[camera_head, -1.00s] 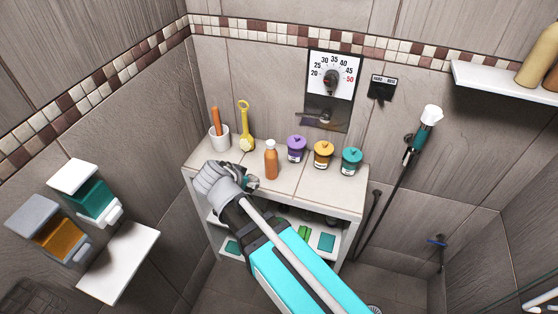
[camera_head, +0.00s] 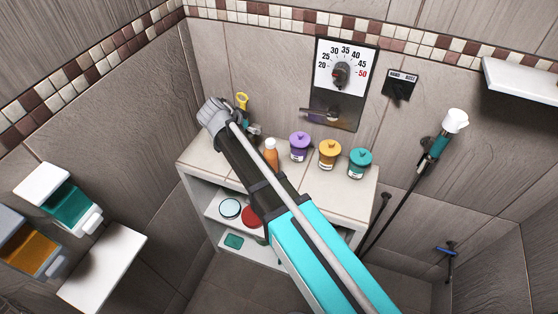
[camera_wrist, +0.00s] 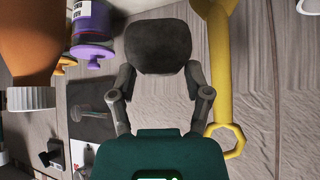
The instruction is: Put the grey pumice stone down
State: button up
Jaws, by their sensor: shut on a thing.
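The grey pumice stone (camera_wrist: 157,45) shows in the wrist view as a dark, rounded block. My gripper (camera_wrist: 160,82) is shut on it, one finger at each side. In the head view my gripper (camera_head: 254,131) is above the back left of the tiled bench top (camera_head: 205,160), partly behind my own arm. The stone cannot be made out clearly there. The wrist view does not show the stone resting on anything.
A yellow long-handled tool (camera_head: 242,100) stands close by my gripper. An orange bottle (camera_head: 271,152), purple jar (camera_head: 300,146), amber jar (camera_head: 330,153) and teal jar (camera_head: 360,162) stand to the right. Some front bench top is clear.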

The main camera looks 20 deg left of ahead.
jog(key=shift+f, duration=0.1)
notch_tip(320, 180, down, 6)
jog(key=b, duration=0.6)
dwell(0.6)
jog(key=shift+f+b, duration=1.9)
jog(key=shift+b, duration=0.1)
jog(key=shift+f+b, duration=0.6)
jog(key=shift+f, duration=0.05)
jog(key=o, duration=1.2)
jog(key=shift+c, duration=0.2)
jog(key=shift+r, duration=0.25)
